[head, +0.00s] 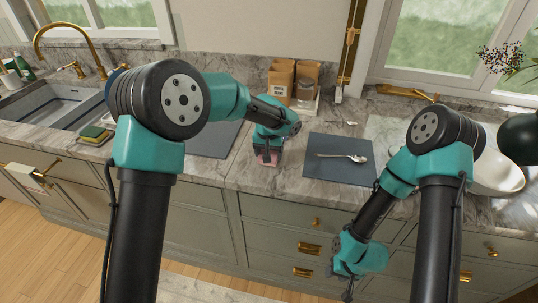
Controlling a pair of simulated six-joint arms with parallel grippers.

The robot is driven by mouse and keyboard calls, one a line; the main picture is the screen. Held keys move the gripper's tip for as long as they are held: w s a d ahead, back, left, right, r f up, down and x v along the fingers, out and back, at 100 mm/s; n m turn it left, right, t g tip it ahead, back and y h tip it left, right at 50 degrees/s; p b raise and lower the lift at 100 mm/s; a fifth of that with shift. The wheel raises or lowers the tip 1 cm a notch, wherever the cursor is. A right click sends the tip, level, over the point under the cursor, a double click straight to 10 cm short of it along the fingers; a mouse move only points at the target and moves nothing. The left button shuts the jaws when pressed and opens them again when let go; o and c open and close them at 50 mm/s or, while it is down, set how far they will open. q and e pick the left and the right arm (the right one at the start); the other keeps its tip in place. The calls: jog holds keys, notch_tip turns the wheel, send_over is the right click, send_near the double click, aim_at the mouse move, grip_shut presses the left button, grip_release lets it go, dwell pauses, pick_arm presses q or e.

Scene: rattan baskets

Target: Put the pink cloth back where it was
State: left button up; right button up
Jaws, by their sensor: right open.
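A small pink cloth (267,158) shows on the marble counter near its front edge, between two dark grey mats. My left gripper (268,150) points down right over the cloth and hides part of it. I cannot tell whether its fingers are shut on the cloth or open around it. My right gripper (347,286) hangs low in front of the drawers, below the counter edge, open and empty, far from the cloth.
A dark grey mat (340,165) holds a spoon (345,157); another mat (215,139) lies left. Two brown containers (281,80) stand at the back. A sink (50,104), sponges (94,133) and a white bowl (496,174) flank the area.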

pick_arm(q)
jog(key=shift+f, duration=0.6)
jog(key=shift+f, duration=0.15)
jog(key=o, duration=0.8)
jog(key=r, duration=0.4)
jog(key=s+r, duration=0.1)
jog(key=r, duration=0.7)
jog(key=shift+s+a+r, duration=0.1)
jog(key=shift+s+a, duration=0.05)
jog(key=shift+s, duration=0.05)
